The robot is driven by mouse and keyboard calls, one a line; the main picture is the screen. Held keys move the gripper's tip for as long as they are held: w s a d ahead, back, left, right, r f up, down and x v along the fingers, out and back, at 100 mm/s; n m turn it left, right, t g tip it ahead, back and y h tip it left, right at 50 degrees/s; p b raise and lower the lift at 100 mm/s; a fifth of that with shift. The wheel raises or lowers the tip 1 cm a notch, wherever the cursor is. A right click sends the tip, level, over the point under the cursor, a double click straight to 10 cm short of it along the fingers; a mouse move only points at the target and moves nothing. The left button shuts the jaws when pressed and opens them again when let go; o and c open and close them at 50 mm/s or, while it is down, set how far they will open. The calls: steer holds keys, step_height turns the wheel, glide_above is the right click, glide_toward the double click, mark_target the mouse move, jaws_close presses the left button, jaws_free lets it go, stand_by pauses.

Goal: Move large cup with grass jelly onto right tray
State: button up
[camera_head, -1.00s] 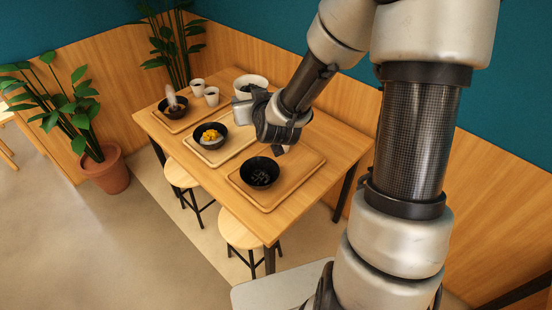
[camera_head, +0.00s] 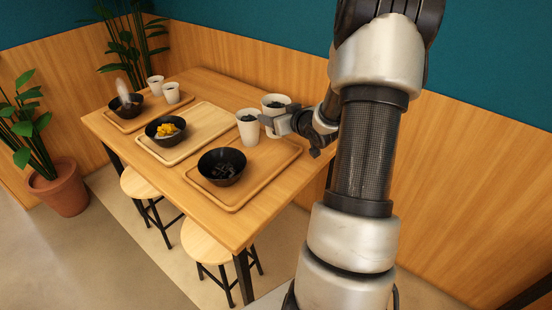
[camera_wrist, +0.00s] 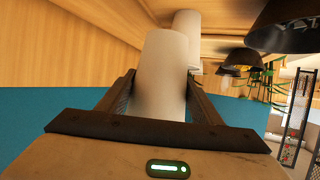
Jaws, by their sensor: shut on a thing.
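A large white cup with dark contents (camera_head: 248,128) is between the fingers of my gripper (camera_head: 266,121), which is shut on it from the right. The cup looks upright, at the back edge of the right tray (camera_head: 222,200); I cannot tell whether its base touches anything. In the wrist view the held cup (camera_wrist: 162,75) fills the space between the fingers, and its contents are hidden. A second large white cup (camera_head: 275,104), also dark inside, stands just behind. The right tray holds a black bowl with dark pieces (camera_head: 222,170).
The middle tray (camera_head: 205,116) holds a black bowl with yellow topping (camera_head: 165,133). The left tray (camera_head: 125,126) has a black bowl (camera_head: 126,107); two small white cups (camera_head: 171,94) stand near it. The right tray's right part is bare. Stools (camera_head: 205,245) stand below the front edge.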

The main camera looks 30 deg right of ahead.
step_height(320, 180, down, 9)
steer(key=shift+r+b, duration=0.1)
steer(key=shift+b, duration=1.1)
steer(key=shift+f, duration=0.25)
steer(key=o, duration=1.3)
steer(key=shift+r, duration=0.1)
steer(key=shift+r, duration=0.2)
steer(key=p+v, duration=0.2)
steer(key=v, duration=0.9)
steer(key=shift+s+r, duration=0.1)
steer(key=shift+s, duration=0.3)
steer(key=shift+a, duration=0.1)
